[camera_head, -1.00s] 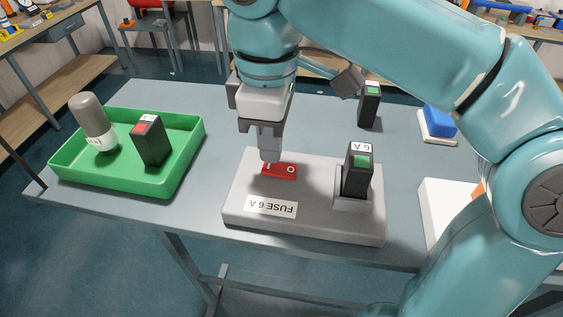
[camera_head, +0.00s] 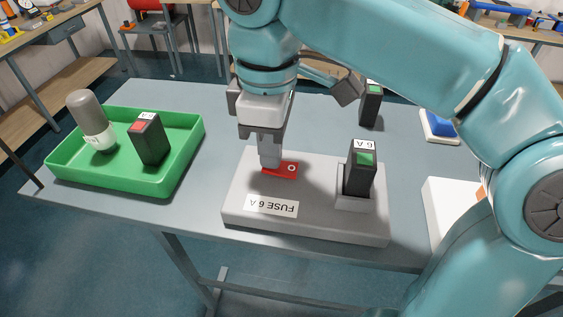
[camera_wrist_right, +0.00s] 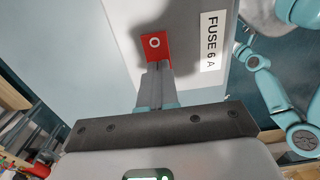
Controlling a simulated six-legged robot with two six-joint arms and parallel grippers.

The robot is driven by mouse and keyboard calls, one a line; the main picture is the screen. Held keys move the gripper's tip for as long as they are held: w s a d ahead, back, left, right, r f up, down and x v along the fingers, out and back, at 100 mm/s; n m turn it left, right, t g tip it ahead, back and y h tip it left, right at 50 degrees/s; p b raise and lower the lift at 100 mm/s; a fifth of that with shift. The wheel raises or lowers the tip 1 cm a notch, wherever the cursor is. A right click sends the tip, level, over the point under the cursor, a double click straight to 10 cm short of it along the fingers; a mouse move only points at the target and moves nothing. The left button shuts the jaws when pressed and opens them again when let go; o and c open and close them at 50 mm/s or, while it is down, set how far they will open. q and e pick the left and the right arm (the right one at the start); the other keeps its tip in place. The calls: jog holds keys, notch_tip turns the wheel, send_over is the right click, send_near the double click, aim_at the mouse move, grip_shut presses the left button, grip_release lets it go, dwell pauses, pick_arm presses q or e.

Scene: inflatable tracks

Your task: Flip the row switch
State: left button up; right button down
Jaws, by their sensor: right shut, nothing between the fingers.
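The row switch is a red rocker (camera_head: 286,169) marked with a white O, set in a light grey base (camera_head: 240,208) labelled "FUSE 6 A". My right gripper (camera_head: 269,166) is shut and empty, pointing down with its tips at the left part of the rocker. In the right wrist view the fingertips (camera_wrist_right: 157,66) overlap the near part of the red switch (camera_wrist_right: 154,42), and the end marked O stays visible. I cannot tell how firmly they touch. A black fuse (camera_head: 359,172) with a green face stands upright in the base's holder. My left gripper is not in view.
A green tray (camera_head: 62,171) at the left holds a black fuse with a red face (camera_head: 150,140) and a grey-and-white bulb-like object (camera_head: 92,120). Another black fuse (camera_head: 370,105) stands behind the base.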

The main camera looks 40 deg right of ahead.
jog(key=shift+w+a+f, duration=0.1)
jog(key=shift+f, duration=0.05)
notch_tip(320, 180, up, 3)
jog(key=p, duration=0.2)
jog(key=shift+f+p, duration=0.15)
jog(key=shift+p, duration=0.2)
jog(key=shift+r+p, duration=0.35)
jog(key=shift+r, duration=1.8)
